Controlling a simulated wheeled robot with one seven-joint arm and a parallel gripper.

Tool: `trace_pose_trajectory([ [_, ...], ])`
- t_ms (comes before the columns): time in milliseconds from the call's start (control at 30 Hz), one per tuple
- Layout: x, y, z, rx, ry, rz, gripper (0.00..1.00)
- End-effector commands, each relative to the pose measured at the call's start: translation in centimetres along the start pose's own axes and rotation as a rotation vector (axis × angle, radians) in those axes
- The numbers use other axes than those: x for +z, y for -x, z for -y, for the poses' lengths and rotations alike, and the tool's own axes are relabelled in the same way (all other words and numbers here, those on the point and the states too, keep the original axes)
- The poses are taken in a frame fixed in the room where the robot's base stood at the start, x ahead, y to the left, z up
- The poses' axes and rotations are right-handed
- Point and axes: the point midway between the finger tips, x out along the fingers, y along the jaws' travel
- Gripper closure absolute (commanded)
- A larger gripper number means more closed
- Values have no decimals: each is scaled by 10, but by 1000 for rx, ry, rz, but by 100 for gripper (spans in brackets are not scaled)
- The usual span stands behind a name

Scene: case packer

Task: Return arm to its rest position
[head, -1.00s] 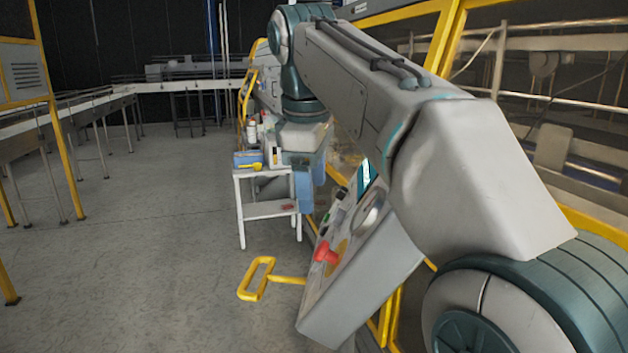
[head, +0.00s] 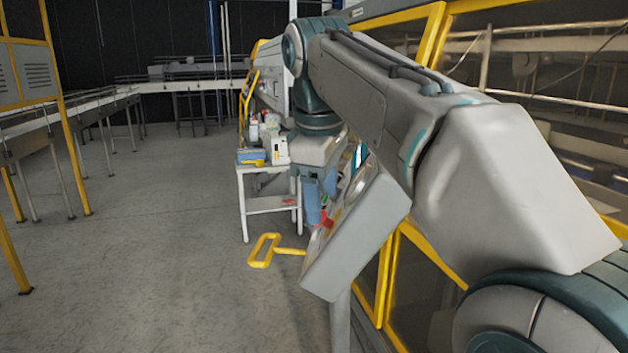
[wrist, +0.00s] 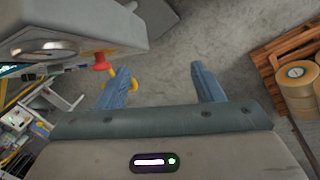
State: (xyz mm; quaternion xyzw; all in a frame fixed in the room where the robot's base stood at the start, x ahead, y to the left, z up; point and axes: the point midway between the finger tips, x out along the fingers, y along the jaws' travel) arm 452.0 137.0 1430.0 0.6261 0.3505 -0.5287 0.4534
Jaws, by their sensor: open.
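My gripper (wrist: 157,84) shows in the wrist view with its two blue fingers apart and nothing between them but grey floor beyond. In the head view my gripper (head: 320,200) hangs below my bent arm, just left of the grey control box (head: 358,240); from there its fingers overlap each other. The control box also shows at the upper left of the wrist view (wrist: 95,22), with a round gauge and a red knob (wrist: 102,60) close to the left finger. Whether the finger touches the box cannot be told.
A white cart (head: 242,190) with bottles and a blue bin stands beyond my gripper. Yellow-framed machine panels (head: 425,40) line the right. Tape rolls (wrist: 296,75) lie on a wooden pallet (wrist: 268,52).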

Motion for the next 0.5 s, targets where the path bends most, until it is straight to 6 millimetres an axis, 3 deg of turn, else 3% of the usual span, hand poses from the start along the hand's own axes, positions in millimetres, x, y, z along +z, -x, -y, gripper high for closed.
trace_pose_trajectory([
  [267, 29, -26, 8, 10, -161, -14, 39],
  [500, 75, -72, 30, 24, -423, -42, 39],
])
